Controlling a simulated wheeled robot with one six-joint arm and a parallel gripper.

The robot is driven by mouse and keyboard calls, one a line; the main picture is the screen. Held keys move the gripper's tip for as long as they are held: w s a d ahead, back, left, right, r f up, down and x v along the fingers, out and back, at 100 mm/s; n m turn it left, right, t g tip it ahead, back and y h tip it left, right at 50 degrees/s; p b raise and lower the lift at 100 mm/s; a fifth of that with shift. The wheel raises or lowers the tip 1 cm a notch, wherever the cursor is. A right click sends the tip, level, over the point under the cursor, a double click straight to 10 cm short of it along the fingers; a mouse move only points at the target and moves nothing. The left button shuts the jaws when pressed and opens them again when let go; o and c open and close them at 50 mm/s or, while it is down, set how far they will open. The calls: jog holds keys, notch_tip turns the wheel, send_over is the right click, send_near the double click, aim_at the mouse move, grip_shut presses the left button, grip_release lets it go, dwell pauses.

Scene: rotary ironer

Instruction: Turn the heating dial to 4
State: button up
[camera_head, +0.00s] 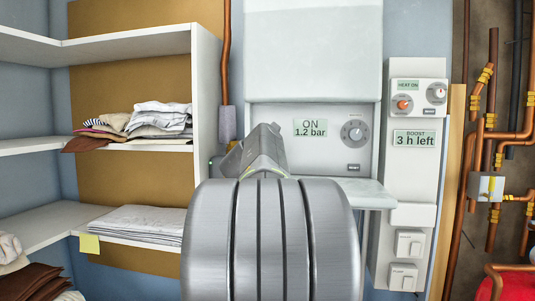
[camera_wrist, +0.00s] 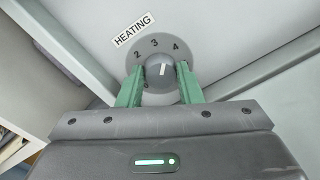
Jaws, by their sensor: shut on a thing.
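The heating dial (camera_wrist: 151,41) shows in the wrist view, a grey disc with a "HEATING" label (camera_wrist: 133,29) at its upper left. The numbers 2, 3 and 4 are readable along its top. My gripper (camera_wrist: 160,71) is shut on the knob, with one green finger on each side. The fingers hide parts of the dial's left and right sides. In the head view my own arm covers the place where the gripper works.
In the head view a panel reads "ON 1.2 bar" beside another grey dial (camera_head: 354,131). A white control box (camera_head: 412,165) with two small knobs stands right of it. Shelves with folded cloth (camera_head: 158,120) are at left, copper pipes (camera_head: 492,130) at right.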

jog(key=shift+m, duration=0.8)
jog(key=o, duration=1)
jog(key=shift+c, duration=0.2)
jog(key=b+v, duration=0.3)
jog(key=v, duration=1)
jog(key=shift+s, duration=0.4)
jog(key=shift+r, duration=0.1)
